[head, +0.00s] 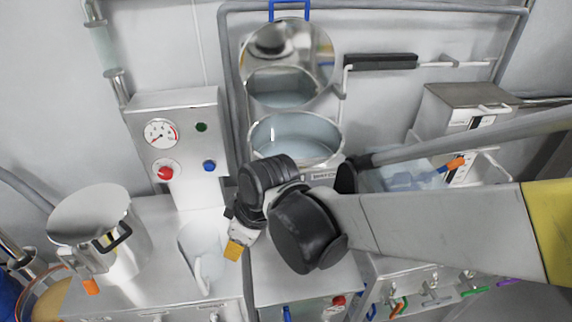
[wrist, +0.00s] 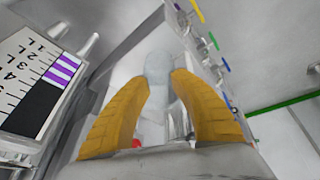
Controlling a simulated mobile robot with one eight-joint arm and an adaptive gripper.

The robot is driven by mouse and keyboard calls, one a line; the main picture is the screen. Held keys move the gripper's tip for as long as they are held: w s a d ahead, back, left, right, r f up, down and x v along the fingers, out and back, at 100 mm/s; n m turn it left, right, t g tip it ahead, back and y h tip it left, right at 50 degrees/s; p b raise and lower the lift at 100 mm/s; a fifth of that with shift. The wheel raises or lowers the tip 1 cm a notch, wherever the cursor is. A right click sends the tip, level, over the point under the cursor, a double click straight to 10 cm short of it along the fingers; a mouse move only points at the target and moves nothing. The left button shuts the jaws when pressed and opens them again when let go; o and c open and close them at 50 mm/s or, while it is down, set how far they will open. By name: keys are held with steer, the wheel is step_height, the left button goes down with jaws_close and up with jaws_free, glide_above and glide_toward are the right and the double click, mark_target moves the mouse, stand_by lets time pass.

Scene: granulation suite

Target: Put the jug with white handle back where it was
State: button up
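A translucent jug with a white handle (head: 203,248) stands on the steel counter, left of my gripper in the head view. Its handle faces the front. My gripper (head: 235,250) is just right of the jug, with one yellow finger showing; I cannot tell whether they touch. In the wrist view my gripper (wrist: 160,82) has its two yellow fingers apart, with nothing held between them. A pale, blurred shape (wrist: 157,62) lies beyond the fingertips; I cannot tell what it is.
A steel pot (head: 125,250) stands at the left. An open round vessel (head: 298,160) with a raised lid (head: 285,50) is behind my arm. A gauge panel (head: 175,135) rises behind the jug. Another translucent container (head: 425,172) is at the right. A marked scale (wrist: 45,80) is close at the wrist view's left.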

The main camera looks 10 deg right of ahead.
steer(key=s+d+r+m+t+h, duration=0.1)
steer(key=s+d+r+m, duration=0.1)
steer(key=d, duration=0.4)
steer(key=s+d+r+m+t+h, duration=0.1)
steer(key=d+r+m, duration=0.2)
steer(key=d+m, duration=0.2)
steer(key=s+d+r+m+t+h, duration=0.1)
steer(key=d+m, duration=0.3)
steer(key=d, duration=0.4)
steer(key=shift+s+r+t, duration=0.5)
steer(key=shift+s+r, duration=0.35)
